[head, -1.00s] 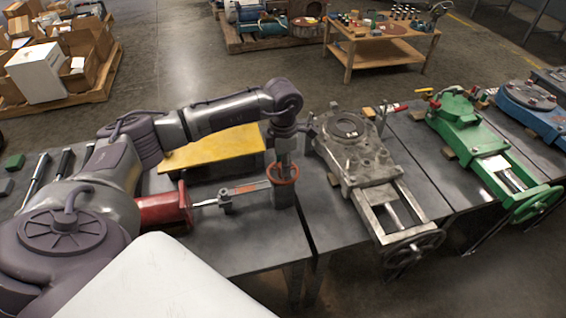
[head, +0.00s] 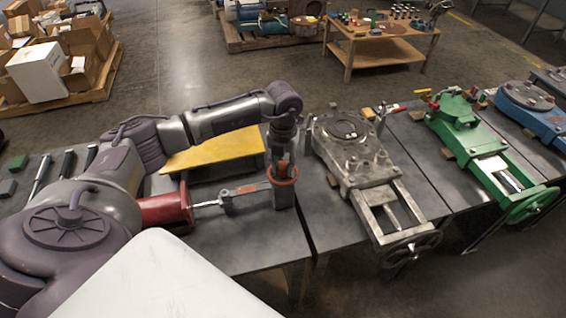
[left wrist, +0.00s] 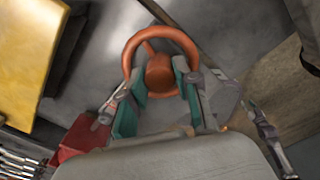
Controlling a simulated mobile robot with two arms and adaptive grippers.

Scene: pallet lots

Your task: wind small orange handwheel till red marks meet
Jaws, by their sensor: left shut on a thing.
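The small orange handwheel (head: 284,182) lies flat on a grey post at the right end of a bench device, near the table's right edge. It also shows in the left wrist view (left wrist: 189,46), with an orange hub inside its ring. My left gripper (head: 283,167) points straight down over the wheel. Its teal-padded fingers (left wrist: 160,92) are shut on the handwheel, one on each side of the hub area. A reddish mark (head: 246,188) shows on the bar left of the wheel; whether it lines up with another mark is too small to tell. My right gripper is not in view.
A red cylinder part (head: 165,209) joins the bar by a rod. A yellow plate (head: 215,151) lies behind. A grey metal slide unit (head: 358,165) stands close to the right, and a green one (head: 465,135) beyond it. Dark-handled tools lie at the left.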

